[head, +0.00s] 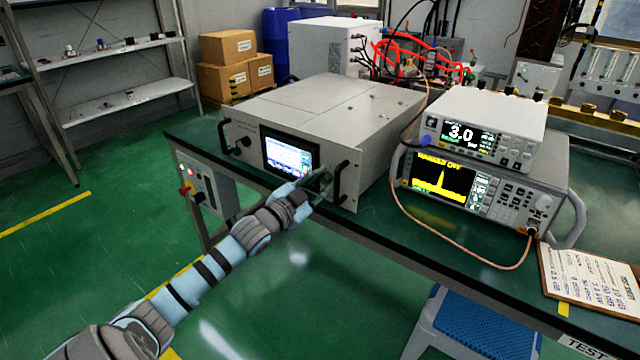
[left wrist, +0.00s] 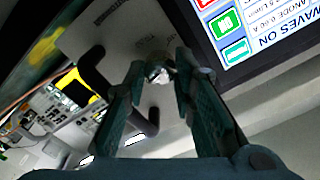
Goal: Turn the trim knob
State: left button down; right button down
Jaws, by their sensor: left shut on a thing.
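The microwave generator (head: 335,112) is a grey box on the bench with a lit screen (head: 288,153) on its front panel. My left gripper (head: 324,184) is at the panel just right of the screen, beside the right black handle (head: 341,182). In the left wrist view my left gripper (left wrist: 161,78) has its fingertips closed around a small shiny knob (left wrist: 159,76), between the screen (left wrist: 262,35) and the black handle (left wrist: 151,122). The fingertips hide most of the knob, and its turn angle cannot be told. My right gripper is not in view.
A meter reading 3.0 (head: 484,131) sits on a spectrum analyzer (head: 483,185) to the right. A thin cable loops across the bench (head: 400,232) front. A clipboard (head: 590,276) lies at the right end. A control box (head: 207,190) hangs under the bench's left end.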

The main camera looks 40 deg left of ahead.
pick_arm(q)
jog(key=shift+m, duration=0.5)
jog(key=c, duration=1.3)
grip_release()
jog(key=shift+c, duration=0.2)
